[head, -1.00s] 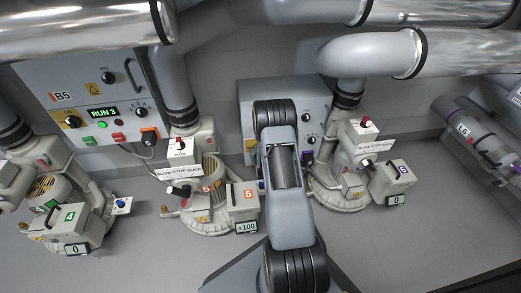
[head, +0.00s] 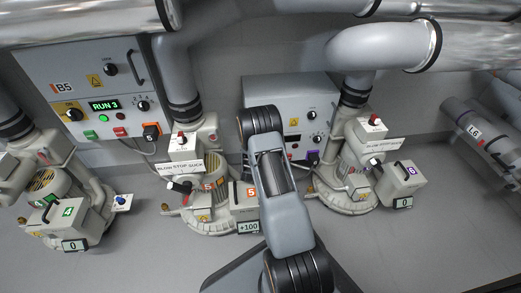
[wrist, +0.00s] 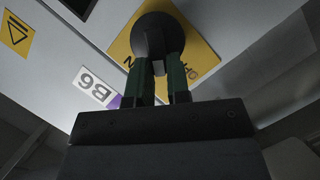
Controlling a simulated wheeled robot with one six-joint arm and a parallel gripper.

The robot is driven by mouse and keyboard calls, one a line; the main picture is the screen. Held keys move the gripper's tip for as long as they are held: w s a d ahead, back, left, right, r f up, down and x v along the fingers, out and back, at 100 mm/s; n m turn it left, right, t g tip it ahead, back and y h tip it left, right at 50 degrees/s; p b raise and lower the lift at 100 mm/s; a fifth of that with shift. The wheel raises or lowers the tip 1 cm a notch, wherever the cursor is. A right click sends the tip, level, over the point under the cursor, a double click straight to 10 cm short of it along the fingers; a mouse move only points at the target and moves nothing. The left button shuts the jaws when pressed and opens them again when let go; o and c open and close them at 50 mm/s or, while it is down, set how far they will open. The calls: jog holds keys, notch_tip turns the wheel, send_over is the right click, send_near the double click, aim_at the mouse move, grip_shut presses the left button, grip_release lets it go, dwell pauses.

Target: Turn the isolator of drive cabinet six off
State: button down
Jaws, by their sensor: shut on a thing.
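Drive cabinet six (head: 325,92) is the grey box on the back wall in the head view, partly hidden by my arm. The wrist view shows its B6 label (wrist: 96,88) and its isolator, a dark round knob (wrist: 153,22) on a yellow plate (wrist: 120,46). My gripper (wrist: 159,72) has its two green fingers shut on the isolator's grip. The grip lies between the partly covered ON lettering at left and the OFF lettering at right. In the head view my gripper is hidden behind my arm.
Cabinet B5 (head: 84,68), with a green RUN 3 display, hangs at left. Blower five (head: 208,205) and blower six (head: 345,190) stand either side of my arm. Large pipes (head: 390,48) cross above. Grey floor (head: 420,250) is clear at front right.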

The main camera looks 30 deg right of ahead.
jog(key=shift+a+f+n+h, duration=0.15)
jog(key=shift+n+h, duration=0.15)
jog(key=shift+n, duration=0.1)
jog(key=shift+w, duration=0.1)
dwell(0.3)
jog(key=c, duration=1.1)
grip_release()
jog(key=s+a+r+p, duration=0.1)
jog(key=s+r+p, duration=0.1)
jog(key=s+r, duration=0.2)
jog(key=s+a+r+p, duration=0.2)
jog(key=s+r+p, duration=0.1)
jog(key=s+r, duration=0.1)
jog(key=s+a+r+p, duration=0.2)
jog(key=s+r+p, duration=0.1)
jog(key=s+r, duration=0.2)
jog(key=shift+a, duration=0.25)
